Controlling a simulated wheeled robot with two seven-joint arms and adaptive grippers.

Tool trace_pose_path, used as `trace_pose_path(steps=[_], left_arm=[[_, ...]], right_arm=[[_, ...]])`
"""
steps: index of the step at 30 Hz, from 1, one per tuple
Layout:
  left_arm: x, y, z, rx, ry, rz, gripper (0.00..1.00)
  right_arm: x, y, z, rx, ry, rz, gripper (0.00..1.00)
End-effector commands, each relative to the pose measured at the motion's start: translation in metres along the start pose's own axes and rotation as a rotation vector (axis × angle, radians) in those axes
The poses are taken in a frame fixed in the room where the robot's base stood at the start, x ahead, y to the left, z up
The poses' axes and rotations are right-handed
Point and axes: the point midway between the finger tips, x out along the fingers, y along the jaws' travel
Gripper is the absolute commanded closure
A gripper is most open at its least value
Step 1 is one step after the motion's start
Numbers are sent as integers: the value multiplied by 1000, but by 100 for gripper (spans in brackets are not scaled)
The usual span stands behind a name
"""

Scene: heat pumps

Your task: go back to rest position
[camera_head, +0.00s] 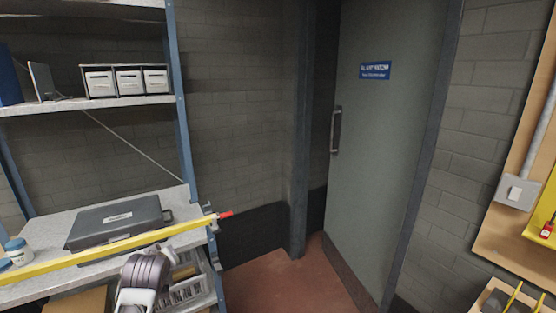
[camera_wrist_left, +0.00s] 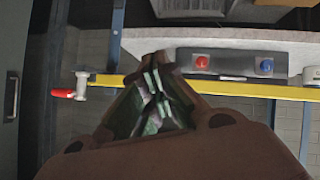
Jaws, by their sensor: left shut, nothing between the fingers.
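My left gripper (camera_wrist_left: 155,60) shows in the left wrist view with its fingertips together and nothing between them. In the head view a grey part of my arm shows at the bottom left, in front of the workbench, and I cannot make out the fingertips there. My right gripper is in neither view.
A shelf unit with a workbench (camera_head: 40,290) stands at left, holding a dark case (camera_head: 118,221). A yellow bar (camera_head: 110,246) with a red end runs along its front. A grey door (camera_head: 385,150) stands right of centre. Red floor (camera_head: 290,285) in front is clear.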

Motion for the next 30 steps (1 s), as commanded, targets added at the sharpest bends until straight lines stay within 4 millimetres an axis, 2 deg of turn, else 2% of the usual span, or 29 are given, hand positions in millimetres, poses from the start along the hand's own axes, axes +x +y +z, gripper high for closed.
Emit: trace_pose_path(steps=[1, 3, 11, 18, 23, 30], left_arm=[[-2, -5, 16, 33, -27, -5, 100], [-5, -11, 34, 79, -62, -8, 100], [-23, -34, 103, 249, -196, -11, 100], [-47, -54, 162, 400, -325, 5, 100], [-67, -68, 199, 499, -411, 24, 100], [-101, -87, 249, 635, -537, 68, 100]], right_arm=[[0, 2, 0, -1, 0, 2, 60], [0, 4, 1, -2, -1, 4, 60], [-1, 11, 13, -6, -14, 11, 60], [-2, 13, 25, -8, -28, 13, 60], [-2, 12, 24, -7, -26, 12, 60], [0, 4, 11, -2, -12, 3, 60]])
